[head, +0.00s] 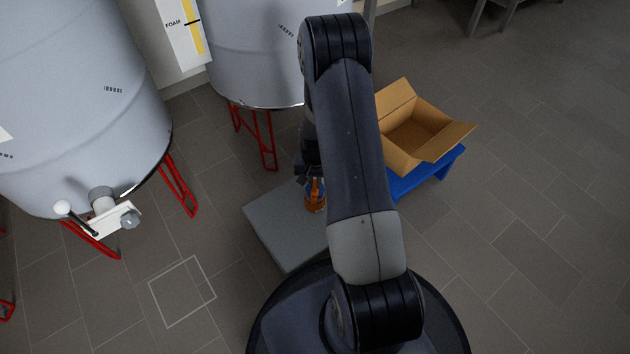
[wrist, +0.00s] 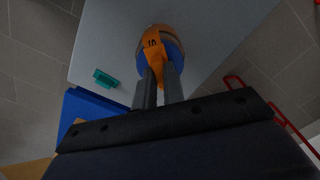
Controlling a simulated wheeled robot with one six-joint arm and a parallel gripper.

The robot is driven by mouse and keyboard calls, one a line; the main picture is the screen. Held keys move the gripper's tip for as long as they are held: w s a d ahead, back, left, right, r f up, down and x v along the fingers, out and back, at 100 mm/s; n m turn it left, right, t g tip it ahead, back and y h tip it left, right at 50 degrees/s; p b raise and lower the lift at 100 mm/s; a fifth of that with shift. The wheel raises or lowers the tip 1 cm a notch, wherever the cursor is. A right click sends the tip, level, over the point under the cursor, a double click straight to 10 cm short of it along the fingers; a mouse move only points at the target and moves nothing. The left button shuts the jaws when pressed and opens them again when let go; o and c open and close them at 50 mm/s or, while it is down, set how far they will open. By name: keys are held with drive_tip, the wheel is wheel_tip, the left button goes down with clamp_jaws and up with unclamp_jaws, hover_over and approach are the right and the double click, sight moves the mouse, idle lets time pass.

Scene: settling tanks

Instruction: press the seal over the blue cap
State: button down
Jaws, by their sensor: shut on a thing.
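An orange seal strip (wrist: 154,49) with dark marks lies across a round blue cap (wrist: 176,52) in the wrist view. The cap shows on both sides of it. My gripper (wrist: 160,72) is shut on the near end of the strip, right at the cap's edge. In the head view an amber-orange container (head: 315,203) stands on a grey block, with my gripper (head: 309,175) close against its top; my arm hides much of this. I cannot tell whether the strip is pressed flat on the cap.
The grey block's top (head: 283,228) is mostly clear. A small teal piece (wrist: 105,78) lies on it. An open cardboard box (head: 420,135) stands on a blue stand (head: 430,176) to the right. Tanks (head: 75,95) on red legs stand to the left and behind.

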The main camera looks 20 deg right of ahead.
sight(315, 184)
idle(0.5)
drive_tip(key=shift+r+p, duration=2)
drive_tip(key=shift+r, duration=0.95)
drive_tip(key=shift+r, duration=0.1)
